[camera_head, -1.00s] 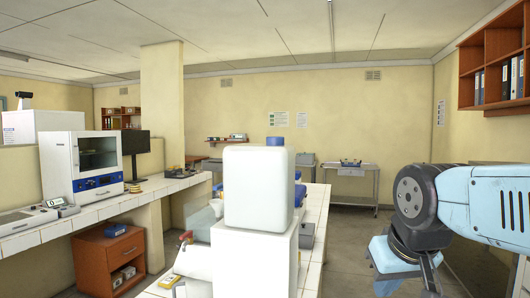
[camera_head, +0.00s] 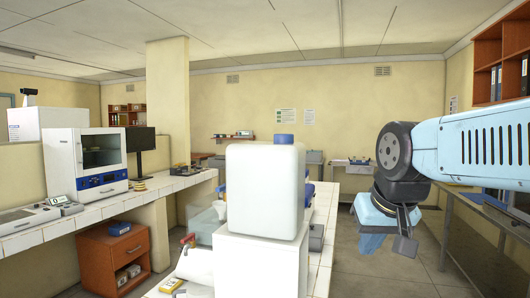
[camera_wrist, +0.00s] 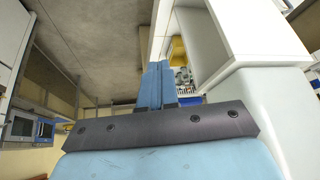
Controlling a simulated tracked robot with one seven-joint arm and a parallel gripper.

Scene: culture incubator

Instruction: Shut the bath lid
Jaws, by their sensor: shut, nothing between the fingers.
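My gripper (camera_wrist: 154,82) shows in the wrist view as two light blue fingers, close together and empty, beyond a dark bolted plate. In the head view my arm is at the right, over the floor and apart from the bench. I cannot clearly make out the bath or its lid. A pale, greyish, see-through panel (camera_head: 204,222) stands left of the white bottle in the head view; I cannot tell whether it is the lid. The bottle and the white box under it hide much of the bench behind.
A white bottle (camera_head: 265,190) with a blue cap stands on a white box (camera_head: 262,265) at the front of the tiled bench (camera_head: 322,245). A red-brown cabinet (camera_head: 114,258) stands at the left. A metal table (camera_head: 478,225) runs along the right. Floor shows between bench and table.

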